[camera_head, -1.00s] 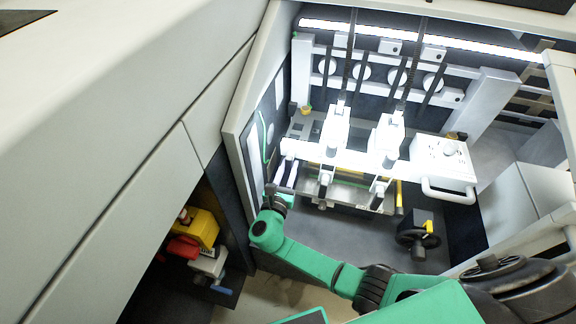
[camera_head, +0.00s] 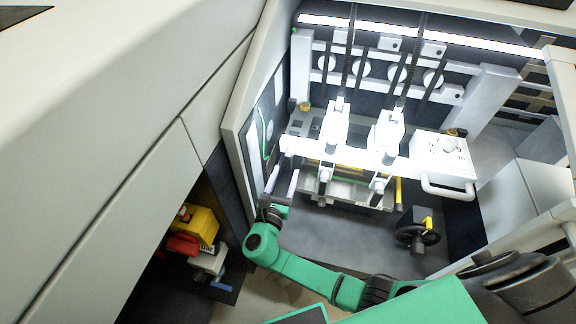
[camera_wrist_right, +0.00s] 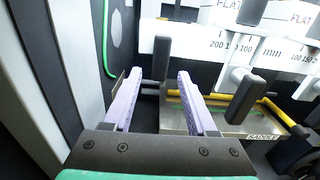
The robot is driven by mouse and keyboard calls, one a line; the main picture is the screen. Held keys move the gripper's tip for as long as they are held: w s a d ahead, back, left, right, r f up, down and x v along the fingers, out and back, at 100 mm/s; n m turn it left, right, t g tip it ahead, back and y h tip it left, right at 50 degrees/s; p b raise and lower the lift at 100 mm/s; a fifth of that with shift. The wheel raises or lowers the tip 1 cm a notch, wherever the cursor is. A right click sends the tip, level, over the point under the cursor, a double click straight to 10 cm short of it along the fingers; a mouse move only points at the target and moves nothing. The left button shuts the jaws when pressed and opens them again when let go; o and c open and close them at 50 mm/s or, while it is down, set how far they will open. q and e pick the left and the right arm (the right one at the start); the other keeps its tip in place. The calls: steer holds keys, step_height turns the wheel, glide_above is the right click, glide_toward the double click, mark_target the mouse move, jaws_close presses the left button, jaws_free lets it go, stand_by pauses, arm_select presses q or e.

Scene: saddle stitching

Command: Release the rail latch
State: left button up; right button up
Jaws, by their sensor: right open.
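A white rail (camera_head: 350,160) with a millimetre scale runs across the machine, and also shows in the right wrist view (camera_wrist_right: 185,45). One dark upright lever (camera_wrist_right: 162,58) stands in front of its left part. A second dark lever (camera_wrist_right: 245,97) hangs further right, beside a white clamp. Which part is the rail latch I cannot tell for sure. My right gripper (camera_head: 282,184) is open and empty below the rail's left end. In the wrist view its lilac fingers (camera_wrist_right: 157,88) point toward the rail, with the first lever beyond the gap. My left gripper is out of view.
A metal saddle plate (camera_wrist_right: 215,118) with yellow bars lies below the rail. A black handwheel (camera_head: 417,237) stands at the lower right, a white box with a handle (camera_head: 443,160) at the rail's right end. The machine's side wall (camera_head: 240,130) is close left of my gripper.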

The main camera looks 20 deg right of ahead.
steer(key=v, duration=1)
steer(key=shift+s+b, duration=0.15)
steer(key=shift+b, duration=0.25)
steer(key=shift+a, duration=0.15)
